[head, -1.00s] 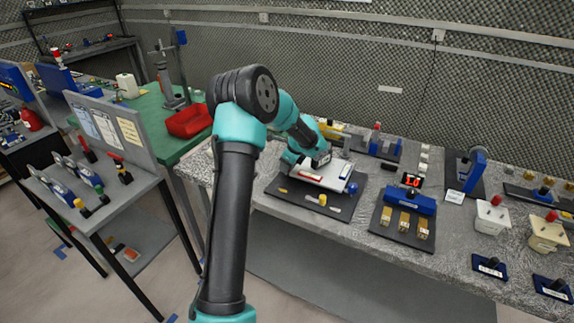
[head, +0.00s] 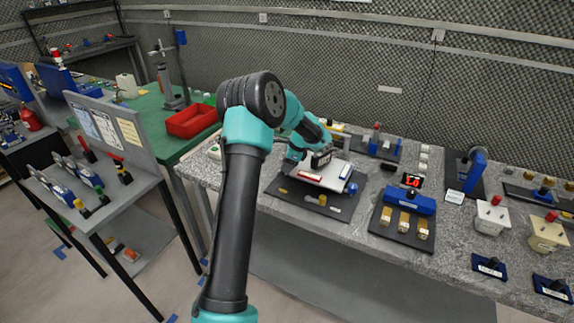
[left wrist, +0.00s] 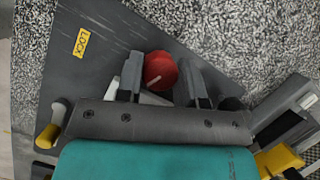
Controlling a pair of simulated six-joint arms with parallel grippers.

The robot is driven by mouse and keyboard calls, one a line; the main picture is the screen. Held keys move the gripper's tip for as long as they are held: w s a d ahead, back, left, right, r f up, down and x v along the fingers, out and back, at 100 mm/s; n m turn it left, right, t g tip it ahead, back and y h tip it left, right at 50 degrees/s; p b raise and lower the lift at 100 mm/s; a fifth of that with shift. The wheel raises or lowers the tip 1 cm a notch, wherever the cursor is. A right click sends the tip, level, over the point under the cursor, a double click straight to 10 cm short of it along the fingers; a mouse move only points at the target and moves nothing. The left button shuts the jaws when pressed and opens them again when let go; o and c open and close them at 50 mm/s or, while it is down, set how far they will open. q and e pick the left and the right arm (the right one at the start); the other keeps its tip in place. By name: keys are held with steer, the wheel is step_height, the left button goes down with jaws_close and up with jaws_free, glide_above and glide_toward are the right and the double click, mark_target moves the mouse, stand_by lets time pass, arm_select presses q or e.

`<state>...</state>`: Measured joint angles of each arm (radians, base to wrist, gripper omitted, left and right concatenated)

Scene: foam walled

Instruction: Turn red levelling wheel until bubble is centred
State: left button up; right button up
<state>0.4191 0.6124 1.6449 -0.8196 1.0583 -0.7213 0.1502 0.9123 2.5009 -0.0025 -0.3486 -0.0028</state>
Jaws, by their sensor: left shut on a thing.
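The red levelling wheel (left wrist: 160,70) is a red knob with a pale mark on top, seen in the left wrist view. My left gripper (left wrist: 161,78) has one finger on each side of it and is shut on it. In the head view my left gripper (head: 320,160) is at the back left of the white levelling plate (head: 325,180) and hides the red wheel. A blue wheel (head: 351,188) is at the plate's right corner. The bubble is too small to make out. My right gripper is not in view.
The plate stands on a dark base (head: 340,213) with yellow tags, one reading LOCK (left wrist: 81,42). A blue clamp block (head: 410,200) with brass pieces stands to the right. A red bin (head: 192,121) is on the green bench to the left.

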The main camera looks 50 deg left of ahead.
arm_select(q)
steer(key=o, duration=0.9)
